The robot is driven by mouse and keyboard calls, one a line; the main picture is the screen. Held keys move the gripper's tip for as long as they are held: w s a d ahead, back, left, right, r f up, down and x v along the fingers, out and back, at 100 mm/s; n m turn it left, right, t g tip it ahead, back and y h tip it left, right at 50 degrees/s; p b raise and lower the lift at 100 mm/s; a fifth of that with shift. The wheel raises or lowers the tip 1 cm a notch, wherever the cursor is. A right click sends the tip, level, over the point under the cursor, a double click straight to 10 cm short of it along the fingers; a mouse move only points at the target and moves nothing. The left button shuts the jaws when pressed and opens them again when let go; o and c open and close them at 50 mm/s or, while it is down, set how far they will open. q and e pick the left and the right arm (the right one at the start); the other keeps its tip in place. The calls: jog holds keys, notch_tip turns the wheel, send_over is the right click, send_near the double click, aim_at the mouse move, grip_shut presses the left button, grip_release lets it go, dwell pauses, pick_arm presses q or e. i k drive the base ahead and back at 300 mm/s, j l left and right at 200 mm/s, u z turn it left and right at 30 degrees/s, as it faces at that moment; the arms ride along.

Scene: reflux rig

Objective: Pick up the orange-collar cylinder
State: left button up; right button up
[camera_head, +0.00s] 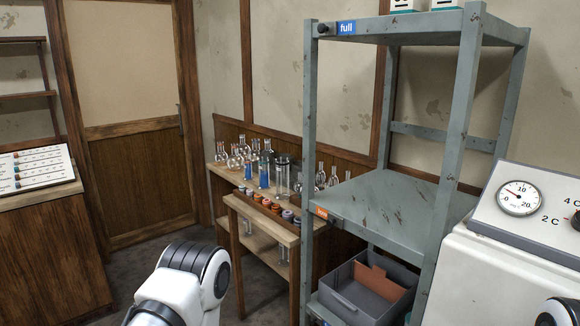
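Glassware stands on a wooden bench (219,175) beyond the grey shelf rack. A tall clear glass cylinder (283,181) stands near the front of the group, with blue-tinted vessels (264,174) to its left. I cannot make out an orange collar on any cylinder at this size. A row of small orange and dark rings (265,203) lies on the lower front ledge of the bench. Part of my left arm shows at the bottom, well short of the bench, and a small part of my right arm shows at the bottom right corner. Neither gripper's fingers are in view.
A grey metal rack (388,210) with a "full" label on top stands between me and part of the bench. A grey bin (368,290) sits on its lower shelf. A white gauge panel (518,199) is at the right. Floor at left is clear.

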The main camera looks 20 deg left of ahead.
aim_at(248, 161)
jog(key=i+j+z, duration=0.15)
jog(key=j+z, duration=0.15)
jog(key=i+j+z, duration=0.15)
jog(key=j+z, duration=0.15)
jog(key=i+j+z, duration=0.1)
jog(key=j+z, duration=0.5)
jog(key=j, duration=0.2)
jog(key=j+z, duration=0.2)
jog(key=j, duration=1.95)
jog(key=j+z, duration=0.2)
jog(key=j, duration=1.95)
jog(key=k, duration=0.05)
